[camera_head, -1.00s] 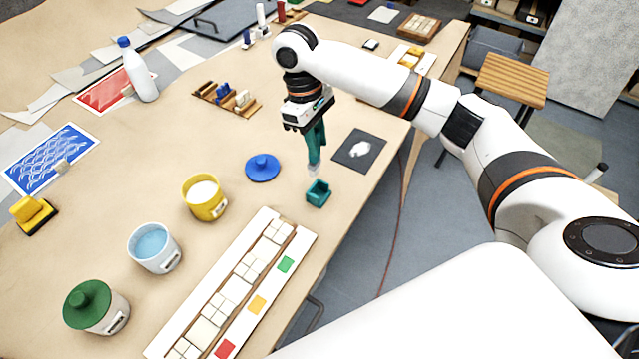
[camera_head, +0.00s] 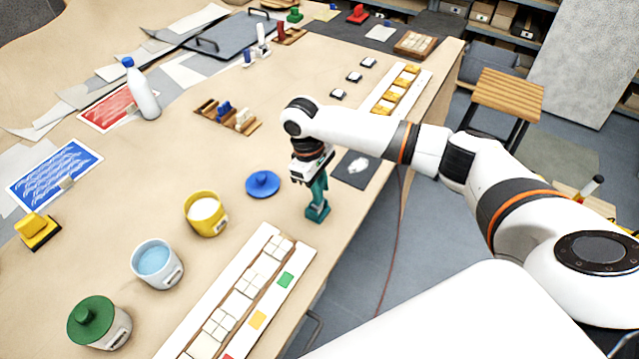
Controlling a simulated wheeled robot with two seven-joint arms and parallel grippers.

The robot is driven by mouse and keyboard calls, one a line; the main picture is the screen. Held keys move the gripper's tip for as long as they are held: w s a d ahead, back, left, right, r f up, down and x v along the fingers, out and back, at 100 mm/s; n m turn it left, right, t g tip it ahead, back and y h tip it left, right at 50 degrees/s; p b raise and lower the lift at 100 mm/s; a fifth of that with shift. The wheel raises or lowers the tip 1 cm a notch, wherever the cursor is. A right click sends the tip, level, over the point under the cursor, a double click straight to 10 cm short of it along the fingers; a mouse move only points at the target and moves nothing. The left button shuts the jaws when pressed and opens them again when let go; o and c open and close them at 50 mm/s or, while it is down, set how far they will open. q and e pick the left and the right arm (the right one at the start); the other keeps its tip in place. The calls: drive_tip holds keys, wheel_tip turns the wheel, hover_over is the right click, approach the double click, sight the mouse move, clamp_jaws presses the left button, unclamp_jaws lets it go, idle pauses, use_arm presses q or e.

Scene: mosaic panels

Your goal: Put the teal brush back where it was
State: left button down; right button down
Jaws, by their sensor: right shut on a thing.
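The teal brush (camera_head: 319,186) is upright in my right gripper (camera_head: 312,178), which is shut on its upper part. Its lower end is at the small teal holder (camera_head: 318,212) on the table. The brush tip is hidden, and it looks to be inside the holder, though I cannot tell how deep. My left gripper is not in view.
A blue lid (camera_head: 263,183) and a yellow pot (camera_head: 206,213) stand left of the holder. A dark card with a white patch (camera_head: 357,167) lies behind it on the right. A long tile panel (camera_head: 243,297) lies in front, near the table edge. Bare table surrounds the holder.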

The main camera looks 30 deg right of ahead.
drive_tip(key=c, duration=1.2)
unclamp_jaws()
drive_tip(key=shift+f, duration=0.1)
use_arm(q)
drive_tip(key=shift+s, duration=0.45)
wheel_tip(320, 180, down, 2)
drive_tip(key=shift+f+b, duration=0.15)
drive_tip(key=shift+b, duration=0.95)
use_arm(e)
drive_tip(key=v, duration=1.2)
drive_tip(key=shift+a, duration=0.1)
